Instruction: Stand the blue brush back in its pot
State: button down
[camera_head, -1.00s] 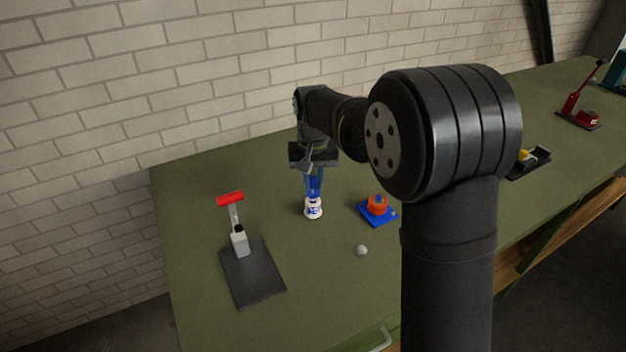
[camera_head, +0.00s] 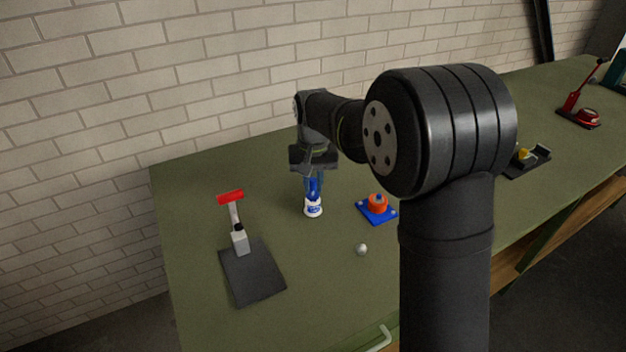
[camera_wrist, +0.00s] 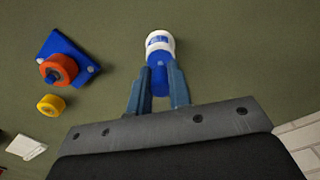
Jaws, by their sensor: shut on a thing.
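The blue brush (camera_head: 314,190) is upright between the fingers of my gripper (camera_head: 314,182), which is shut on it. The white pot (camera_head: 313,211) with blue markings stands on the green bench directly below the brush. In the wrist view the brush (camera_wrist: 160,82) lies between the two blue-grey fingers (camera_wrist: 160,88), and its far end meets the mouth of the pot (camera_wrist: 160,43). The brush's lower end is hidden, so I cannot tell how deep it is in the pot.
A blue plate (camera_head: 373,214) with an orange knob is right of the pot. A red-handled tool (camera_head: 231,198) and dark mat (camera_head: 252,272) are left. A brick wall (camera_head: 200,70) stands behind.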

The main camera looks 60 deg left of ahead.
jog(key=shift+f, duration=0.4)
jog(key=c, duration=1.3)
grip_release()
jog(key=shift+o, duration=0.2)
notch_tip(320, 180, up, 17)
jog(key=shift+r, duration=0.2)
jog(key=shift+f, duration=0.1)
